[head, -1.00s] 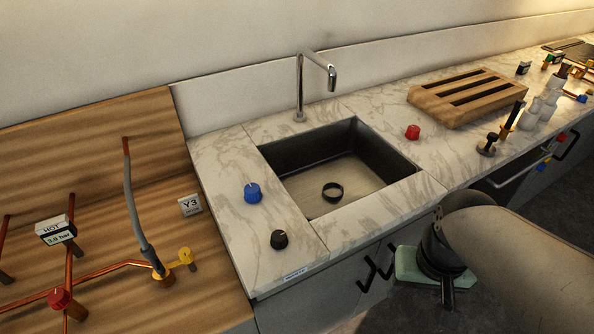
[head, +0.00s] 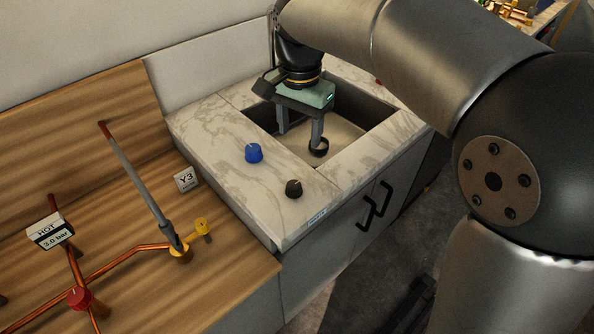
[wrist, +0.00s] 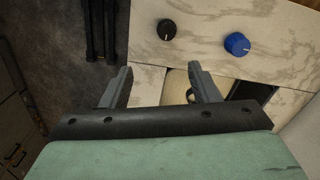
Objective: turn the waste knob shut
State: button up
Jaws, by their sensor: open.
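The black knob (head: 293,188), likely the waste knob though its label is too small to read, stands on the marble counter near the front left of the sink. A thin pale pointer line is on its top. It also shows in the wrist view (wrist: 167,29), beyond my fingertips. My gripper (head: 300,132) is open and empty over the sink, fingers pointing down, to the right of and behind the black knob and apart from it. Both fingers show in the wrist view (wrist: 160,68). The blue knob (head: 254,153) stands behind the black one, also in the wrist view (wrist: 237,44).
The sink (head: 375,130) holds a dark drain ring (head: 319,148), partly behind a finger. A red knob (head: 378,82) barely shows behind my arm. Copper pipes with a red valve (head: 80,298) and a yellow valve (head: 201,226) are at left. Cabinet handles (head: 368,212) are below.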

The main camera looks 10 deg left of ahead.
jog(key=a, duration=0.2)
send_near(293, 185)
notch_tip(293, 185, down, 9)
jog(key=shift+f+p, duration=0.1)
jog(key=shift+p, duration=0.35)
jog(key=c, duration=1)
